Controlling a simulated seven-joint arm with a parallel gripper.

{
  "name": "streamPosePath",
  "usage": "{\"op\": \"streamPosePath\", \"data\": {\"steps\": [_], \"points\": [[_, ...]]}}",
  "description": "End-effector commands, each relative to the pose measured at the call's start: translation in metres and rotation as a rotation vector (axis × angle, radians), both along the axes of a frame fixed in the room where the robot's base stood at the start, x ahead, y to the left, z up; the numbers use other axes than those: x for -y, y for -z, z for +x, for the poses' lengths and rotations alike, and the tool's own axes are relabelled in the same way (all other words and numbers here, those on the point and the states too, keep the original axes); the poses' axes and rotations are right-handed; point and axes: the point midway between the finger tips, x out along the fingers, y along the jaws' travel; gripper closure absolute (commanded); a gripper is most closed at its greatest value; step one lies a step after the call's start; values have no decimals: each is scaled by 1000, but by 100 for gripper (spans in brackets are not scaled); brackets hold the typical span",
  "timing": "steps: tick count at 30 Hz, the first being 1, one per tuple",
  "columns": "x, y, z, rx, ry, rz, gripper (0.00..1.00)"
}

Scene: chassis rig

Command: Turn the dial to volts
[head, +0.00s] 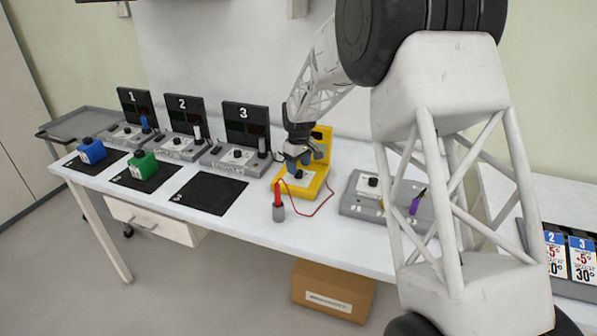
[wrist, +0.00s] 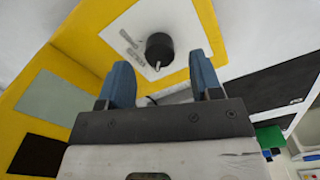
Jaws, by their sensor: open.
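The yellow meter (head: 318,183) stands on the white bench, with a black dial (head: 298,174) on a white plate. In the wrist view the dial (wrist: 160,48) shows as a round black knob with a small light mark at its near edge. The plate's printed labels are too small to read. My gripper (head: 298,160) is over the meter, just above the dial. In the wrist view its two blue fingers (wrist: 160,60) are open and empty, one to each side of the dial in the picture. I cannot tell whether they touch it.
A red probe (head: 279,195) stands in a grey holder, its red wire running to the meter. A grey unit (head: 365,203) with a purple-handled tool is to the right. Numbered stations (head: 247,125), black mats (head: 208,194), a blue block (head: 91,151) and a green block (head: 143,165) are left.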

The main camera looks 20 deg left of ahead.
Motion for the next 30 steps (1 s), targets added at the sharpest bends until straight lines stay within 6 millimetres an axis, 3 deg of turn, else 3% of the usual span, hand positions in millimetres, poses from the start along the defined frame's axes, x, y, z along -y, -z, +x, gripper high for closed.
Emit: {"op": "streamPosePath", "data": {"steps": [7,20,27,30], "points": [[0,23,0,0,0,0,41],[0,28,0,1,0,1,43],[0,28,0,1,0,1,79],[0,28,0,1,0,1,90]]}}
